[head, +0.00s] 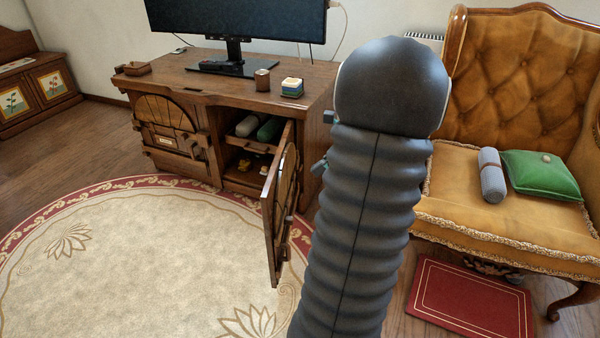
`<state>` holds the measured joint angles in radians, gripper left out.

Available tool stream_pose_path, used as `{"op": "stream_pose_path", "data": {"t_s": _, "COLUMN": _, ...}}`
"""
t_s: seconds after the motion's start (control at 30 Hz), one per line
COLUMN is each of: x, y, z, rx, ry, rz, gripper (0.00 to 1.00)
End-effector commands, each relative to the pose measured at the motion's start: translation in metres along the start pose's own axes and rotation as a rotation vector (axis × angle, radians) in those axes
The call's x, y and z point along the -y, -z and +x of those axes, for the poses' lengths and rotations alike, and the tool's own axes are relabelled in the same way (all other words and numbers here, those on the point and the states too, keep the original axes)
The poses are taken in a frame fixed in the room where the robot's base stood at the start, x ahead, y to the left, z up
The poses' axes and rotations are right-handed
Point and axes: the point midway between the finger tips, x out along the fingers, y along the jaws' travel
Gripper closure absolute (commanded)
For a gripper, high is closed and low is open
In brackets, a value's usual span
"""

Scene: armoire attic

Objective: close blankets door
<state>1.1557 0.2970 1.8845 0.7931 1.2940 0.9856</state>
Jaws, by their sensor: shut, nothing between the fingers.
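The wooden cabinet (215,88) has an open door (270,222) at its right front. The door stands swung far out toward me, seen nearly edge-on, with dark fittings on its face. Behind it the compartment shows a shelf with a grey roll and a green roll (268,130); no label naming blankets can be read. My arm fills the middle right. Only a small bluish-grey bit of my gripper (319,166) seems to show at the arm's left edge, right of the door; the rest is hidden. It is shut and empty, and whether it touches the door cannot be seen.
The cabinet's left door (170,135) is shut. A monitor (235,20), a cup (262,79) and a small stacked box (292,88) stand on top. An armchair (510,85) and red mat (470,303) are at right. A round rug (130,255) lies open at left.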

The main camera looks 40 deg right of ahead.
Motion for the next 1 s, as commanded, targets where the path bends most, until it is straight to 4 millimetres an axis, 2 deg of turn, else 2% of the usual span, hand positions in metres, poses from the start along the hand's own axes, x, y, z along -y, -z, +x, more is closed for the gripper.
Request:
{"op": "stream_pose_path", "data": {"t_s": 0.5, "x": -0.002, "y": 0.001, "z": 0.094, "rx": -0.002, "ry": -0.006, "rz": -0.004, "gripper": 1.00}}
{"op": "stream_pose_path", "data": {"t_s": 0.73, "x": -0.001, "y": -0.022, "z": 0.113, "rx": -0.003, "ry": -0.003, "rz": -0.007, "gripper": 1.00}}
{"op": "stream_pose_path", "data": {"t_s": 1.0, "x": -0.001, "y": -0.029, "z": 0.120, "rx": -0.002, "ry": -0.002, "rz": -0.004, "gripper": 1.00}}
